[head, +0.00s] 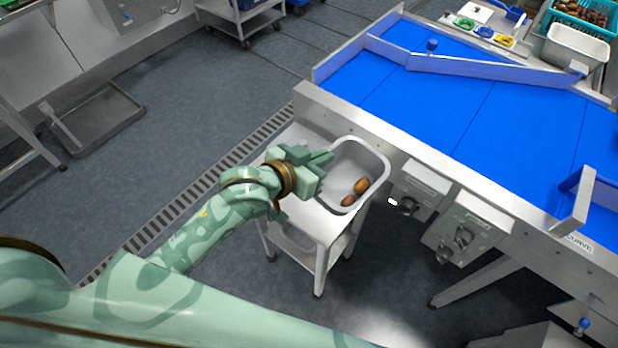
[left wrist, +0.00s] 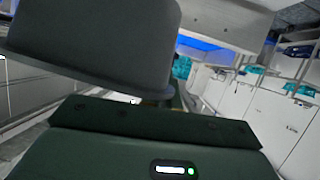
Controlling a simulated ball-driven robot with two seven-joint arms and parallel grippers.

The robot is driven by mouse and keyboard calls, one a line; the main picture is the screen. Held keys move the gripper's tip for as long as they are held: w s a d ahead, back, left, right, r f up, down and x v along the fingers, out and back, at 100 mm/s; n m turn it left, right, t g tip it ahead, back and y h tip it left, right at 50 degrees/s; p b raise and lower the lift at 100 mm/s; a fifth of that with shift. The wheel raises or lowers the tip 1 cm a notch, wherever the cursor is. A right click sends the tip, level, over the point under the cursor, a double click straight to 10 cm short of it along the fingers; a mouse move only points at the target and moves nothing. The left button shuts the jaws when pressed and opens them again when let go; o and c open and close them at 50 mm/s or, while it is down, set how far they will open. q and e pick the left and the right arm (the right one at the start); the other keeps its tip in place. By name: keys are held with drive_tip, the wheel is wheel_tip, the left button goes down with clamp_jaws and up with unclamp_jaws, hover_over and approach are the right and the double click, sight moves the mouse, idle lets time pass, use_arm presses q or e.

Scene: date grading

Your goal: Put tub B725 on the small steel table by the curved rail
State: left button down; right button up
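A pale grey tub (head: 372,153) is at the right part of a small steel table (head: 286,143) in the head view, with a few brown dates inside it. No tub label is readable. My left gripper (head: 322,164) is at the tub's left rim, one finger reaching over it. The other finger is partly hidden, so I cannot tell whether it grips the rim. In the left wrist view the tub (left wrist: 95,50) looms large and dark just in front of the gripper body. I cannot tell whether it rests on the table. My right gripper is not in view.
A blue conveyor (head: 430,100) with steel sides stands right behind the table. Control boxes (head: 465,232) hang on its near side, close to the tub. A white tub (head: 577,45) and a teal crate (head: 578,22) stand at the far right.

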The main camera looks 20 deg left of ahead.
use_arm(q)
drive_tip(key=w+a+f+n+b, duration=0.1)
drive_tip(key=w+a+f, duration=0.1)
drive_tip(key=w+a, duration=0.55)
drive_tip(key=w+a+f+n+b, duration=0.1)
drive_tip(key=w+a+f+b, duration=0.15)
drive_tip(key=w+a, duration=0.45)
drive_tip(key=shift+y, duration=0.3)
drive_tip(key=s+d+f+b, duration=0.1)
drive_tip(key=s+d+f, duration=0.1)
drive_tip(key=d+f, duration=0.1)
drive_tip(key=s+d+f+b, duration=0.1)
drive_tip(key=s+d+f, duration=0.1)
drive_tip(key=d+f, duration=0.2)
drive_tip(key=s+d+f+b, duration=0.2)
drive_tip(key=d+f, duration=0.2)
drive_tip(key=f, duration=0.2)
drive_tip(key=shift+s+f, duration=0.2)
drive_tip(key=shift+s, duration=0.05)
drive_tip(key=shift+r, duration=0.15)
drive_tip(key=c, duration=1.6)
unclamp_jaws()
drive_tip(key=shift+m, duration=0.3)
drive_tip(key=shift+c, duration=0.2)
